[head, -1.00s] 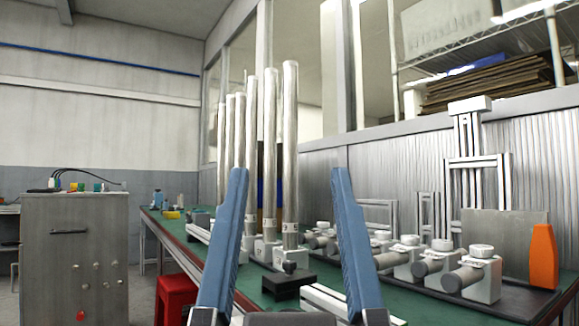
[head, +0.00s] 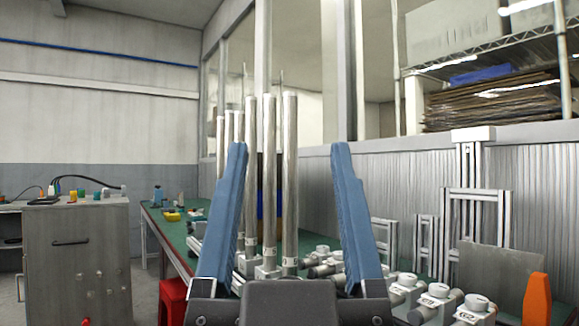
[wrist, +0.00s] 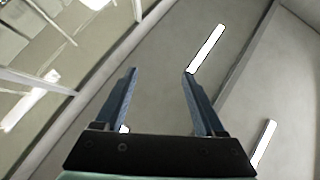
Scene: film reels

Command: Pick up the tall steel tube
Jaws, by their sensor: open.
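Several tall steel tubes stand upright in a row on the bench, in the head view. The nearest steel tube (head: 290,185) shows between my fingers, with another tube (head: 269,190) just left of it. Which one the task means cannot be told. My gripper (head: 289,147) is open, its two blue fingers spread either side of the nearest tubes in the picture, with nothing held. The left finger partly hides the farther tubes. In the wrist view my gripper (wrist: 160,73) is open and empty, facing ceiling and lights, with no tube in sight.
The green bench (head: 153,212) runs along the ribbed wall panel. White fittings (head: 436,300), aluminium frames (head: 475,205) and an orange upright piece (head: 537,300) stand on its right. A red stool (head: 173,300) and a grey cabinet (head: 78,255) are at left, with floor between.

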